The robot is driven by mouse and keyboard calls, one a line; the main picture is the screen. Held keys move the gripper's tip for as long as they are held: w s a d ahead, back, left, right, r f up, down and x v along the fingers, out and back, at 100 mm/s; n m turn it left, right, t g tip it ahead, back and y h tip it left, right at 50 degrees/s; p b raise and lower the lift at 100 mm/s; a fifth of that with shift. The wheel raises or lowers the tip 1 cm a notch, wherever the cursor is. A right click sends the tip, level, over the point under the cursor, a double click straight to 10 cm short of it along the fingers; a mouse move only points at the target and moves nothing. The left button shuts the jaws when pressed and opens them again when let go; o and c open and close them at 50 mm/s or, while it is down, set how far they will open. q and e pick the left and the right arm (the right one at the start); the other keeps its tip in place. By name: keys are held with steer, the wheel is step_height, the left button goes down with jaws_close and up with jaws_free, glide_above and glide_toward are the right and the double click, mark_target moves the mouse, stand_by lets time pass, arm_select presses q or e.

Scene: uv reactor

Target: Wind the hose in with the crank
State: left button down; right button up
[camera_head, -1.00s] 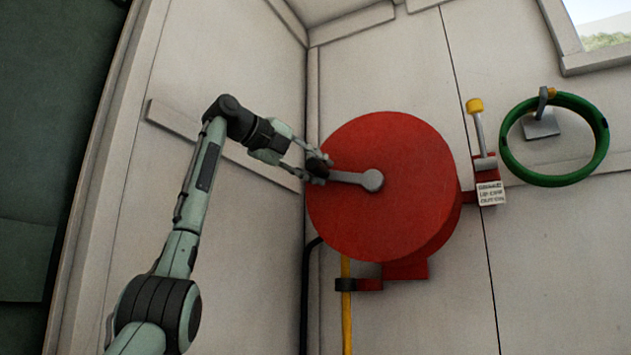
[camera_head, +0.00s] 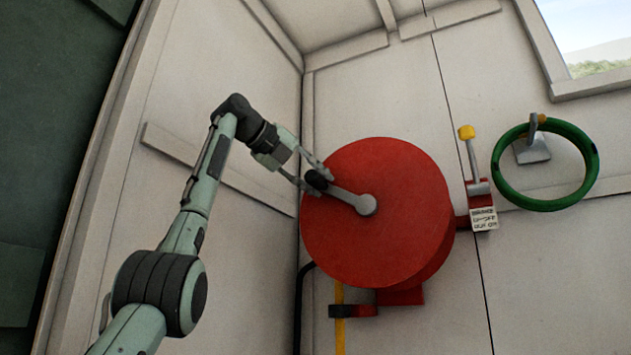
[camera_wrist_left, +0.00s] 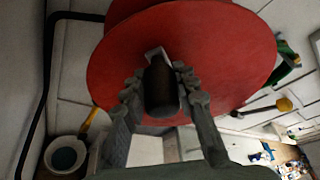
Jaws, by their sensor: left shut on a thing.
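A red hose reel (camera_head: 385,225) is mounted on the white wall in the head view. A grey crank arm (camera_head: 347,196) runs from its hub up and left to a dark handle knob (camera_head: 317,180) near the disc's upper left edge. My left gripper (camera_head: 316,179) is shut on this crank handle. In the left wrist view the dark crank handle (camera_wrist_left: 161,88) stands between the fingers of my left gripper (camera_wrist_left: 163,92), in front of the red disc (camera_wrist_left: 215,50). A black hose (camera_head: 300,300) hangs at the reel's lower left. My right gripper is not in view.
A yellow-knobbed lever (camera_head: 472,155) with a white label (camera_head: 483,218) is right of the reel. A green hose loop (camera_head: 545,205) hangs on a wall bracket further right. A yellow pipe (camera_head: 339,330) runs below the reel. A side wall stands close left of it.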

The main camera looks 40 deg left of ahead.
arm_select(q)
steer(key=c, duration=1.2)
jaws_free()
steer(key=shift+r, duration=0.1)
steer(key=v, duration=1.2)
steer(key=shift+d, duration=0.1)
